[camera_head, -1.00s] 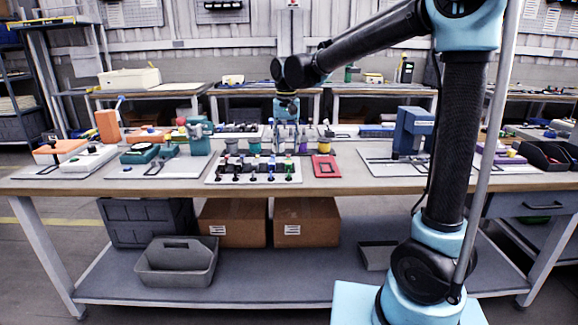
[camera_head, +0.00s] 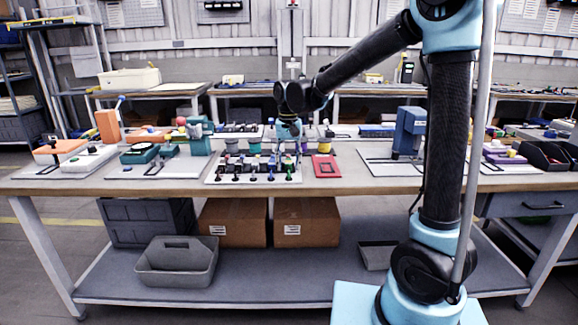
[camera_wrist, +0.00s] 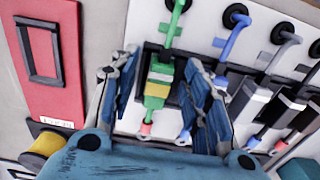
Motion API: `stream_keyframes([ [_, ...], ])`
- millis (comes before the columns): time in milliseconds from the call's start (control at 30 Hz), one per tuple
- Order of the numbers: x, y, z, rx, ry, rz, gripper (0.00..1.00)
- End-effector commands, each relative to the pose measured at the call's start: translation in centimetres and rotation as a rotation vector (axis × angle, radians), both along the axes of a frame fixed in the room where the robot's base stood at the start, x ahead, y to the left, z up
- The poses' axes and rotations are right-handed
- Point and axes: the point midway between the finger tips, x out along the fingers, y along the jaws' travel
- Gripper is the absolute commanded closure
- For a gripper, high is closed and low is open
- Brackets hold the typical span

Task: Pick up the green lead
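The green lead (camera_wrist: 160,75) has a green cable, with a yellow and white band on its plug. It lies in a dark rack on a white board (camera_wrist: 205,20). In the head view the green lead (camera_head: 289,171) is at the right end of the row. My gripper (camera_wrist: 158,62) is open, with one blue-grey finger on each side of the green plug. I see gaps beside the plug; whether a finger touches it I cannot tell. In the head view my gripper (camera_head: 289,150) is low over the board, its fingertips hard to make out.
A blue lead (camera_wrist: 228,40) lies right beside the right finger in the wrist view, with grey and black leads (camera_wrist: 268,75) further right. A blue machine (camera_head: 409,132) stands right on the bench.

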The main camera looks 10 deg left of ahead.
Motion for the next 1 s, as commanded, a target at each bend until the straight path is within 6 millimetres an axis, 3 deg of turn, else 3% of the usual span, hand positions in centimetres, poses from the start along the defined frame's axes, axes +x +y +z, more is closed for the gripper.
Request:
stream_keyframes([
  [33, 0.0, 0.0, 0.0, 0.000, 0.000, 0.000, 0.66],
  [200, 0.0, 0.0, 0.0, 0.000, 0.000, 0.000, 1.00],
  [633, 0.0, 0.0, 0.6, 0.000, 0.000, 0.000, 1.00],
  [1000, 0.0, 0.0, 6.6, 0.000, 0.000, 0.000, 1.00],
])
